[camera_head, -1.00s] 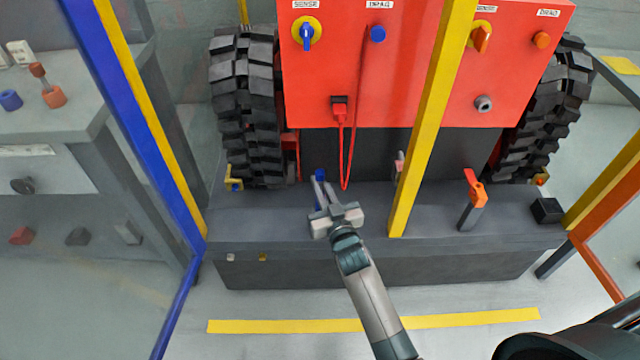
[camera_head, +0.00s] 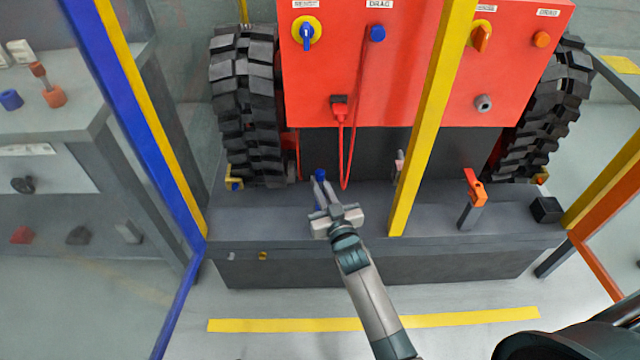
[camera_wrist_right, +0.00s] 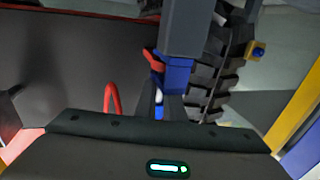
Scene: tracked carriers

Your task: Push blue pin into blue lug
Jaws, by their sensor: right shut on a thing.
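My right gripper (camera_head: 323,188) reaches forward from the bottom to the dark ledge in front of the red panel. Its fingers are shut on a blue part (camera_head: 320,175), which I take as the blue pin. In the right wrist view the blue lug (camera_wrist_right: 178,77) sits at the end of a grey post, just beyond the gripper body. A narrow blue-and-pale piece shows beside the lug there. The fingers hide much of the pin and lug in the head view, so how deep the pin sits cannot be told. My left gripper is out of view.
A yellow post (camera_head: 428,130) rises right of my arm. A red cable (camera_head: 345,160) hangs just beyond the gripper. An orange lug (camera_head: 479,194) stands farther right on the dark ledge (camera_head: 400,255). Tracked wheels flank the red panel (camera_head: 430,85). A blue-framed panel stands left.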

